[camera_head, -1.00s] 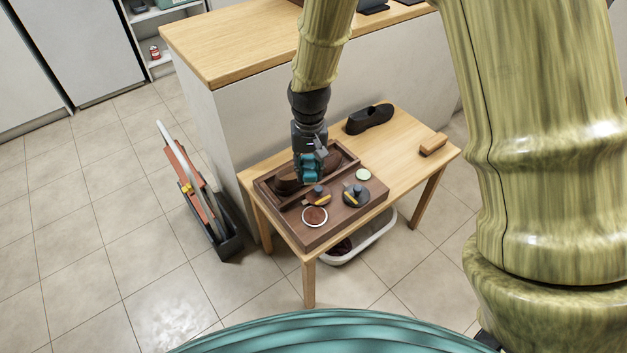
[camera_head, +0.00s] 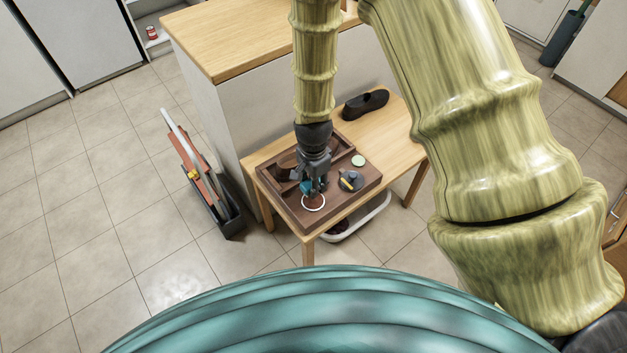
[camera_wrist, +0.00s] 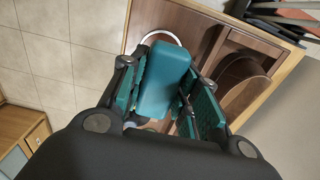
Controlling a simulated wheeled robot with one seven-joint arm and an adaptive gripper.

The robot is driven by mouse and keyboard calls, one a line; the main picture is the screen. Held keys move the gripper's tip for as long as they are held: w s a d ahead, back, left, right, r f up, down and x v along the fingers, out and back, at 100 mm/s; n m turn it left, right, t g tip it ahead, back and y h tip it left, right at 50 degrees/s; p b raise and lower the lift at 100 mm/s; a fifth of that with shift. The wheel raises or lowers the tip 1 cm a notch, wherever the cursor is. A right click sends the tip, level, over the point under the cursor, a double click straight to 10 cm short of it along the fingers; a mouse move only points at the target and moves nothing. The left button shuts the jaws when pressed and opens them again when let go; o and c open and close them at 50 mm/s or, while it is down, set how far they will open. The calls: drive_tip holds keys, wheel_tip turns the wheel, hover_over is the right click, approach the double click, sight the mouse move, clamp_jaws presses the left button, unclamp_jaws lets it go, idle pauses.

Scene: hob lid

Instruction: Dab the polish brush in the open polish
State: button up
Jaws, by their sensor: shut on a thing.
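The open polish (camera_head: 314,203) is a round tin with a pale rim and reddish-brown contents, near the front corner of the dark wooden tray (camera_head: 352,205). My gripper (camera_head: 313,188) points down just above and behind this tin and overlaps its far edge. I cannot tell whether the brush touches the polish.
A dark round piece with a yellow-marked brush (camera_head: 350,181) lies right of my gripper. A pale green tin (camera_head: 358,161) stands behind it. A black shoe (camera_head: 366,104) stands at the table's back.

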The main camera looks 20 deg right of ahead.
sight(314, 201)
drive_tip(key=shift+f+b, duration=2.15)
drive_tip(key=shift+f, duration=0.5)
drive_tip(key=shift+s+f+p, duration=0.1)
drive_tip(key=shift+f+p, duration=0.3)
drive_tip(key=shift+p, duration=0.55)
idle(4.4)
